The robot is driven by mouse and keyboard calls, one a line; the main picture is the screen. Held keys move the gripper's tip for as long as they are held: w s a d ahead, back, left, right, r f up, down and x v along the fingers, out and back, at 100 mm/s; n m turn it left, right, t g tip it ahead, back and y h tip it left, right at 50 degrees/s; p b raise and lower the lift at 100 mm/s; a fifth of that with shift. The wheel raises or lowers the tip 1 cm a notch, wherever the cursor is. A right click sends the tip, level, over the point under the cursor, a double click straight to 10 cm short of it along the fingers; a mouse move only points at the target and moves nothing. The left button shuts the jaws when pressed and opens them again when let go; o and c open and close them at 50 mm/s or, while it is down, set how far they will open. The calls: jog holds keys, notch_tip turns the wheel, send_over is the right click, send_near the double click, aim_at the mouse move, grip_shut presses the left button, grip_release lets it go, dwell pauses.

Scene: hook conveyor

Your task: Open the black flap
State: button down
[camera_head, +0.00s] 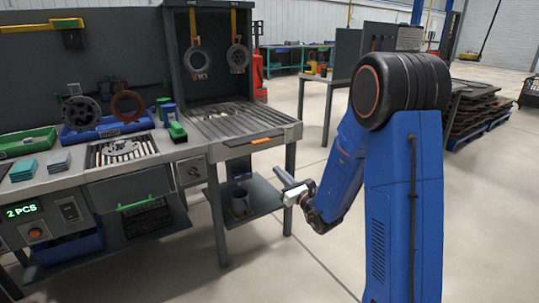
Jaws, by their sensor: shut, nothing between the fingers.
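A dark panel (128,188), which looks like the black flap, is on the front of the workbench at the left. A green handle bar (134,204) runs along its lower edge. I cannot tell whether the flap is fully closed. A black grid-like surface shows below it. My gripper (282,177) is to the right of the flap, well apart from it, in front of the bench's right end. It is shut and empty, pointing up and left.
A slatted conveyor (225,118) with an orange-fronted edge ends near my gripper. Two hooks hold ring parts above it. A lower shelf (262,200) carries a dark cup. Blue and green bins stand on the bench. The floor in front is clear.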

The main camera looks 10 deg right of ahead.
send_near(257, 140)
jog(key=w+f, duration=0.3)
jog(key=w, duration=0.2)
jog(key=shift+a+r, duration=0.15)
jog(key=shift+r, duration=0.75)
